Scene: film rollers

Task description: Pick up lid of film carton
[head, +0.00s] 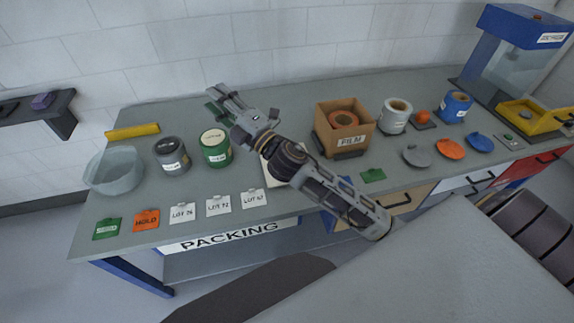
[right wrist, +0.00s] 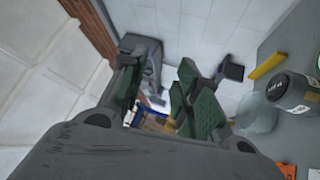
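The film carton (head: 348,141) is an open brown box labelled FILM, with an orange-brown roll inside, right of centre on the bench. I cannot pick out its lid for certain. A pale flat piece (head: 271,180), partly hidden under my right wrist, lies left of the carton; I cannot tell whether it is the lid. My right gripper (head: 217,97) is above the back of the bench, left of the carton and beyond the green tin. Its green-padded fingers (right wrist: 161,95) stand apart in the right wrist view with nothing held. My left gripper is not in view.
A green tin (head: 214,154), a grey tin (head: 172,162) and a clear bowl (head: 114,172) stand at left. White (head: 394,121) and blue (head: 454,104) tins stand right of the carton, with several loose round lids in front. Label cards line the front left edge.

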